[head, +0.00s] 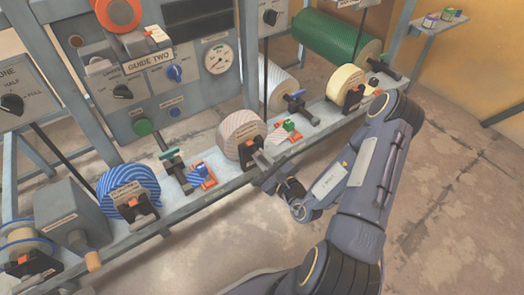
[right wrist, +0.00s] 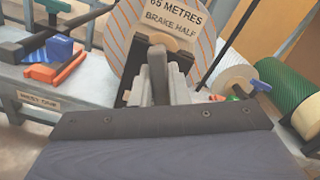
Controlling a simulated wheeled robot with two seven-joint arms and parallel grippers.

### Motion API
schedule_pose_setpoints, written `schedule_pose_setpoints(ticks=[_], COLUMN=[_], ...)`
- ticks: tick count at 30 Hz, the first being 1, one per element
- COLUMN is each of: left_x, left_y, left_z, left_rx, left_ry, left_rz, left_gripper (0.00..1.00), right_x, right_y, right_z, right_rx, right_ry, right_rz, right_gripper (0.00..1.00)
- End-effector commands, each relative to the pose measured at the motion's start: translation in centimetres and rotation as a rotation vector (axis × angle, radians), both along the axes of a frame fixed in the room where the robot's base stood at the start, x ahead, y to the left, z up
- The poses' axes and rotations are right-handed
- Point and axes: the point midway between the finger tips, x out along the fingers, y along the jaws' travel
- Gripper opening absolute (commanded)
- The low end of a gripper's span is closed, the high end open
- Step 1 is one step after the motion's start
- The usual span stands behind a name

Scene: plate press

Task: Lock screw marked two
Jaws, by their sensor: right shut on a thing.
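My right gripper (head: 266,162) reaches in from the right to the bench edge, by the orange-striped roll (head: 241,134). In the right wrist view the gripper (right wrist: 163,84) is shut on a narrow grey upright part (right wrist: 160,66), in front of the roll's tag (right wrist: 172,22) reading "65 METRES BRAKE HALF". This part looks like a screw handle, but the fingers hide most of it and I see no mark "two" on it. A sign (head: 150,61) on the panel reads "GUIDE TWO". Similar T-handles stand on the bench, one green (head: 170,153) and one blue (head: 295,95). My left gripper is out of view.
The narrow grey bench (head: 222,190) carries a blue-striped roll (head: 128,187) at left and a cream roll (head: 346,84) at right. Open floor lies in front.

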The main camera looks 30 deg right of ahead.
Motion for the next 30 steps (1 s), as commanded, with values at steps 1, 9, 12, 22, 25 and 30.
schedule_pose_setpoints(ticks=[1, 9, 12, 22, 25, 30], left_x=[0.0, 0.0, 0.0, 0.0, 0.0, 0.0], left_y=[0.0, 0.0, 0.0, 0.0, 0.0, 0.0], left_z=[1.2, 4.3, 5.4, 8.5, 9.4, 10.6], left_rx=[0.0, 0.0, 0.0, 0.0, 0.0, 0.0], left_ry=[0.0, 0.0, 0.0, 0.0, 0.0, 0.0], left_rz=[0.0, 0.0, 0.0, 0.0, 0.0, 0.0], left_gripper=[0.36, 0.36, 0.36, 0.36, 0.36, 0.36], right_x=[-0.1, -0.1, -0.1, -0.1, -0.1, -0.1], right_y=[0.1, 0.0, 0.0, 0.0, -0.1, -0.1], right_z=[0.4, 0.4, 0.4, 0.3, 0.2, 0.2], right_rx=[0.047, 0.302, 0.397, 0.709, 0.803, 0.965], right_ry=[0.01, 0.029, 0.037, 0.061, 0.068, 0.08], right_rz=[0.0, -0.001, -0.002, -0.002, -0.003, -0.004], right_gripper=[0.0, 0.0, 0.0, 0.0, 0.0, 0.0])
